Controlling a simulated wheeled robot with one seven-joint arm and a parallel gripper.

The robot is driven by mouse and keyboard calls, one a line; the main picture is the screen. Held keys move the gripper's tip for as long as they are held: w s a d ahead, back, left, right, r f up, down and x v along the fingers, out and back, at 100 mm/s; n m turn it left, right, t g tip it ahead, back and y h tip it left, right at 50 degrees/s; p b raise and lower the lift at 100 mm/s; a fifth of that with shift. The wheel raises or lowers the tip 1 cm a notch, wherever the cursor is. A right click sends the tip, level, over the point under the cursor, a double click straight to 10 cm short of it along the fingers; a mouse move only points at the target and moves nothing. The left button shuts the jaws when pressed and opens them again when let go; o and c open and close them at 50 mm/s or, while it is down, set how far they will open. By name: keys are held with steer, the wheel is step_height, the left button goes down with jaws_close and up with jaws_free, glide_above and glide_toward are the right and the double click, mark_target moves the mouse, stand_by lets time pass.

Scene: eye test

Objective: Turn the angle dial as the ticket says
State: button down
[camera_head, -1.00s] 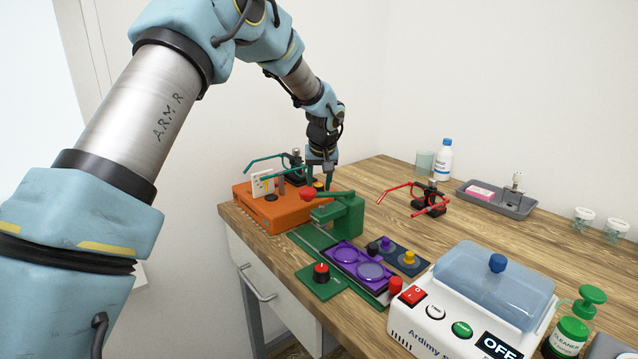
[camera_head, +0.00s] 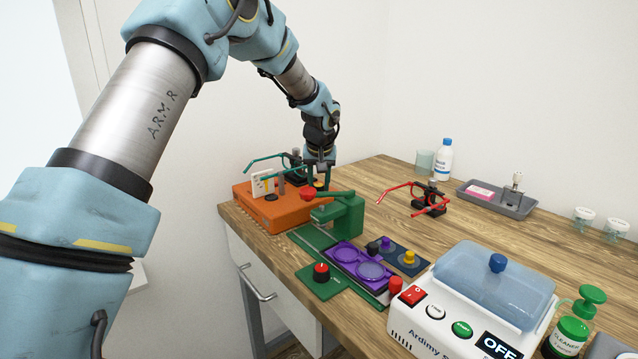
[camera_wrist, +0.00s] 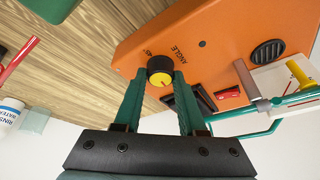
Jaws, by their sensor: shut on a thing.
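The angle dial (camera_wrist: 160,72) is a black knob with a yellow face on the orange machine (camera_wrist: 205,50). The word ANGLE and a 45° mark are printed beside it; I cannot read its setting surely. My gripper (camera_wrist: 160,80) has its two green fingers on either side of the dial, shut on it. In the head view my gripper (camera_head: 318,180) reaches down to the right end of the orange machine (camera_head: 265,210). A white upright plate (camera_head: 262,183) stands on the machine; no ticket writing is legible to me.
Teal glasses (camera_head: 268,160) are held on a stand behind the machine. A green press (camera_head: 345,215) with a red-knobbed lever stands close to the gripper's right. Red glasses (camera_head: 415,195) stand farther right. A white cleaner box (camera_head: 420,335) is at the front right.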

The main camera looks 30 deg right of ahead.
steer(key=m+g+h+p, duration=0.1)
steer(key=m, duration=0.3)
steer(key=shift+w+a+r, duration=0.1)
steer(key=shift+a, duration=0.05)
steer(key=shift+m+g+h+p, duration=0.6)
steer(key=shift+m+p, duration=0.6)
steer(key=shift+m, duration=0.9)
steer(key=shift+c, duration=2.4)
jaws_free()
steer(key=b+v, duration=0.3)
steer(key=v, duration=0.7)
steer(key=shift+r, duration=0.3)
steer(key=shift+a, duration=0.15)
